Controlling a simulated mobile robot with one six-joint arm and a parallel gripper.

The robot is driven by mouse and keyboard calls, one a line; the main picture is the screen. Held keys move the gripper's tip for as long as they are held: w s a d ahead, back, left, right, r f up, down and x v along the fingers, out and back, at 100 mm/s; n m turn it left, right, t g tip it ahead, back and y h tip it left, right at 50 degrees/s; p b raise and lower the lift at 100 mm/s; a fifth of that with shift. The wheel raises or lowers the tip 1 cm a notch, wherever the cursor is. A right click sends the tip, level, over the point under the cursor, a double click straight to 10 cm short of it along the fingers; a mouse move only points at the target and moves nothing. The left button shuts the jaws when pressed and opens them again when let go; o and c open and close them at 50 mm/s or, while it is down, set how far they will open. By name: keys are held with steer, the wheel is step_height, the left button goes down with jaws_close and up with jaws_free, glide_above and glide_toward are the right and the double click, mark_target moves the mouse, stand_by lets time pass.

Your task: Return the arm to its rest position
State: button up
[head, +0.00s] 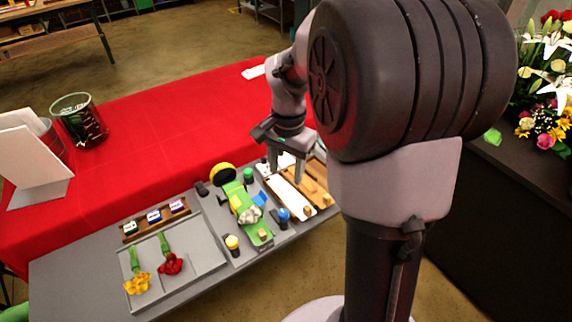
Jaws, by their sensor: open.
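My arm stands in the right half of the view, and its near links hide part of the scene. My gripper (286,172) points down over the right part of the grey work table (75,275). It is open, with its fingers apart above or beside a wooden rack with white and tan strips (310,187). I see nothing held between the fingers. I cannot tell how high the fingertips are above the rack.
A grey tray (205,258) holds a yellow flower (137,284) and a red flower (170,264). A green holder (243,208) and small bottles stand mid-table. Behind is a red-covered table (165,115) with a dark glass bin (80,120). Bouquets (548,85) stand far right.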

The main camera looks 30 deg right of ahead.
stand_by(0.3)
steer(key=s+a+r+n+t+y+b, duration=0.1)
steer(key=s+a+n+t+b, duration=0.1)
steer(key=s+a, duration=0.6)
steer(key=s+a+r+n+t+b, duration=0.2)
steer(key=s+a+n+t+b, duration=0.1)
steer(key=s+a+n, duration=0.3)
steer(key=s+a, duration=0.2)
steer(key=shift+s+a+r+y+b, duration=0.2)
steer(key=shift+a+r+y+b, duration=0.1)
steer(key=shift+a+y+b, duration=0.1)
steer(key=shift+d, duration=0.1)
stand_by(0.5)
